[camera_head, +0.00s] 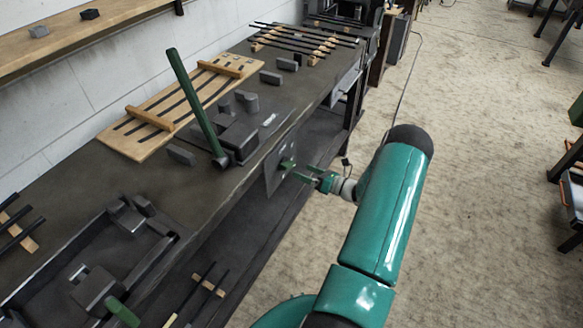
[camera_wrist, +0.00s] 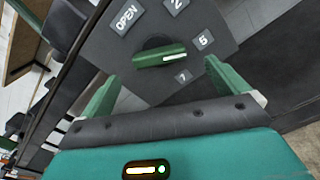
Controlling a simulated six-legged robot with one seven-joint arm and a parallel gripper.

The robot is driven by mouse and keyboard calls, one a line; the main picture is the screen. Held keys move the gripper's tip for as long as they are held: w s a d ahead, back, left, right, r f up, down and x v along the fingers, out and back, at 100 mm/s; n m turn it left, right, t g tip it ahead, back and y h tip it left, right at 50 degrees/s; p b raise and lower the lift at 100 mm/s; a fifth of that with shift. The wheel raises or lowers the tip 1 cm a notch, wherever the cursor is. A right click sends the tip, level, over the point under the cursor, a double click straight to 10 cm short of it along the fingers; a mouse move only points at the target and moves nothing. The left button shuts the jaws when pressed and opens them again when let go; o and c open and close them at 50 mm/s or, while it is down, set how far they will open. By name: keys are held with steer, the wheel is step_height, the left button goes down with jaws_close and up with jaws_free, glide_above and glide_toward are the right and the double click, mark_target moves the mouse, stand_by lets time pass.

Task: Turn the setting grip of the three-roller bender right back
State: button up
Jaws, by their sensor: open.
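The setting grip (camera_wrist: 160,57) is a short green bar with a white mark near its right end, on a dark round hub. It sits on a dark grey dial plate (camera_wrist: 236,22) with labels "OPEN", "2", "5" and a lower one hard to read. The bar lies nearly level, its white mark pointing right, between "5" and the lower label. In the head view the grip (camera_head: 287,163) is on the plate (camera_head: 273,178) at the bench's front edge. My gripper (camera_wrist: 162,70) is open, its green fingers either side of the grip, apart from it. It also shows in the head view (camera_head: 304,175).
Above the plate a grey machine with a long green lever (camera_head: 190,95) stands on the dark bench (camera_head: 75,180). Another grey machine with a green handle (camera_head: 122,312) is at lower left. A wooden board (camera_head: 150,108) and bar racks lie behind.

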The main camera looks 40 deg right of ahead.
mark_target(291, 167)
steer(key=x, duration=0.6)
steer(key=shift+s+a, duration=0.1)
steer(key=c, duration=1)
